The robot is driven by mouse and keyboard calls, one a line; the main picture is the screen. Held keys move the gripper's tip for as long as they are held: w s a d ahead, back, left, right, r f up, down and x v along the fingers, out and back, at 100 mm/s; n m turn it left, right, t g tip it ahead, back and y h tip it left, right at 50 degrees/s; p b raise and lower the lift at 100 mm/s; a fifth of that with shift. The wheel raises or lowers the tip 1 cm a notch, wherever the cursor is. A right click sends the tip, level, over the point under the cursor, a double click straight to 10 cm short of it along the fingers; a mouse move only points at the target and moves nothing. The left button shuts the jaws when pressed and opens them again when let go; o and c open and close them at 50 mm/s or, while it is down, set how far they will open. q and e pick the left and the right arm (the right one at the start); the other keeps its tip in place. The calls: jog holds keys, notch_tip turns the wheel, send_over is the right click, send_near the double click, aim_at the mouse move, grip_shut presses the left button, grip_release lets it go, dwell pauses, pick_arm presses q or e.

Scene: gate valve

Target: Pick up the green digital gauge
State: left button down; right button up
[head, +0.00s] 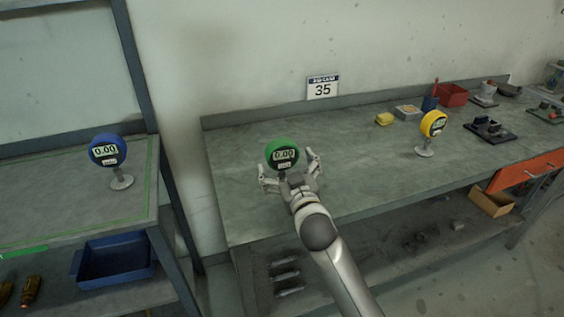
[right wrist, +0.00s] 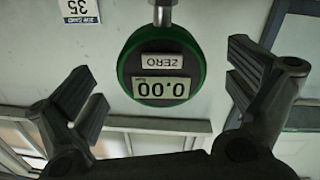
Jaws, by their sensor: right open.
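The green digital gauge (head: 283,153) stands on the middle workbench in the head view, its round face reading 0.00. Its base is hidden behind my right gripper. My right gripper (head: 289,171) is open, with one finger to each side of the gauge. In the right wrist view the gauge (right wrist: 161,67) shows upside down, between and beyond the open fingers (right wrist: 160,95), with its stem at the top edge. I see clear space between the fingers and the gauge there. My left gripper is not in view.
A blue gauge (head: 107,151) stands on the left bench, above a blue bin (head: 114,262). A yellow gauge (head: 433,125) stands to the right on the middle bench (head: 360,150). The bench left of the green gauge is clear.

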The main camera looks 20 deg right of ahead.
aim_at(285, 161)
jog(key=w, duration=0.3)
jog(key=shift+w+f, duration=0.1)
jog(key=shift+w, duration=0.05)
jog(key=c, duration=1.3)
jog(key=shift+c, duration=0.2)
